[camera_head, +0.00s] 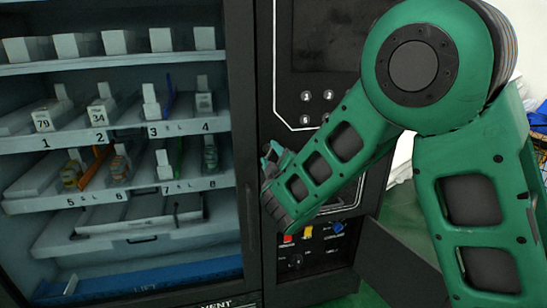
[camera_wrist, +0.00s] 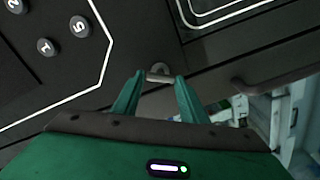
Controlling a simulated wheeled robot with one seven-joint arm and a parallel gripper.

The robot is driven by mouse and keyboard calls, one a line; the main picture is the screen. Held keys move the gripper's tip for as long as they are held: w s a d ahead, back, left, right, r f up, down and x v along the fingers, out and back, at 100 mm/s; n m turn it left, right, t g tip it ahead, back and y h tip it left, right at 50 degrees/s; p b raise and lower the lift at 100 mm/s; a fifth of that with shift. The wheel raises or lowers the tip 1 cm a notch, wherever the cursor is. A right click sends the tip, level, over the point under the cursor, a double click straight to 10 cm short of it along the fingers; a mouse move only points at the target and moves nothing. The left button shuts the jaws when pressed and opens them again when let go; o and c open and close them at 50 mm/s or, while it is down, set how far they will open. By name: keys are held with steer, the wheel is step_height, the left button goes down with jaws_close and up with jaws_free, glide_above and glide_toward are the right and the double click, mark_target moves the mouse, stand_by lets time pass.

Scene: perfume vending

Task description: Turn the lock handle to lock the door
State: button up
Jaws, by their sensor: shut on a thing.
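The small grey metal lock handle (camera_wrist: 158,72) sits on the dark front of the vending machine in the wrist view. The handle's lower part is partly hidden between the fingertips. The dark door frame (camera_head: 240,100) stands to the left of the keypad panel, beside the shelves. I cannot tell from these frames how far the handle is turned.
Shelves (camera_head: 110,135) with numbered slots hold small boxes and bottles on the left. A keypad (camera_head: 315,107) is on the dark panel near my arm. Red, yellow and blue parts (camera_head: 310,232) show in a lower opening. An open dark flap (camera_head: 400,262) juts out at lower right.

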steer(key=n, duration=0.5)
steer(key=shift+w+d+n, duration=0.1)
steer(key=shift+d+n, duration=0.1)
steer(key=shift+n, duration=0.2)
steer(key=shift+f+n, duration=0.1)
steer(key=shift+n, duration=0.2)
steer(key=o, duration=1)
steer(key=shift+o, duration=0.2)
steer(key=shift+a, duration=0.15)
steer(key=shift+s, duration=0.25)
steer(key=v, duration=1)
